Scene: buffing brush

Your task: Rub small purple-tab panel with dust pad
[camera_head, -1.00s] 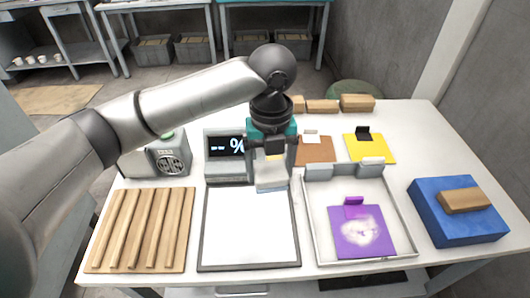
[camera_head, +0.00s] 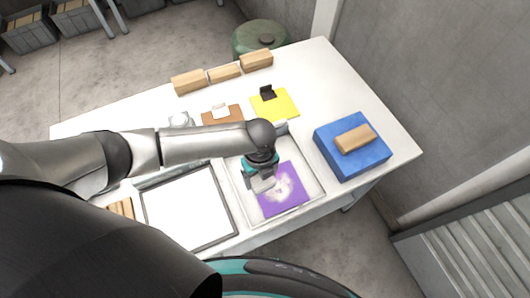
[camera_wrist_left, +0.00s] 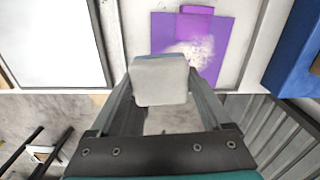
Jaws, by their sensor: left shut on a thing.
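The purple panel (camera_head: 282,190) lies flat in a shallow pale tray (camera_head: 312,172), with a whitish dusty patch on its middle. In the left wrist view the panel (camera_wrist_left: 226,38) shows its purple tab at the top edge and the pale smear beside the pad. My left gripper (camera_head: 262,178) is shut on a pale grey block-like pad (camera_wrist_left: 159,82). The pad is over the left part of the panel in the head view; I cannot tell whether it touches. My right gripper is not in view.
A blue block (camera_head: 352,158) with a wooden-handled piece (camera_head: 355,138) stands right of the tray. A white framed board (camera_head: 187,208) lies to the left. Yellow (camera_head: 275,105) and brown (camera_head: 222,115) panels lie behind. Wooden blocks (camera_head: 225,72) line the back edge.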

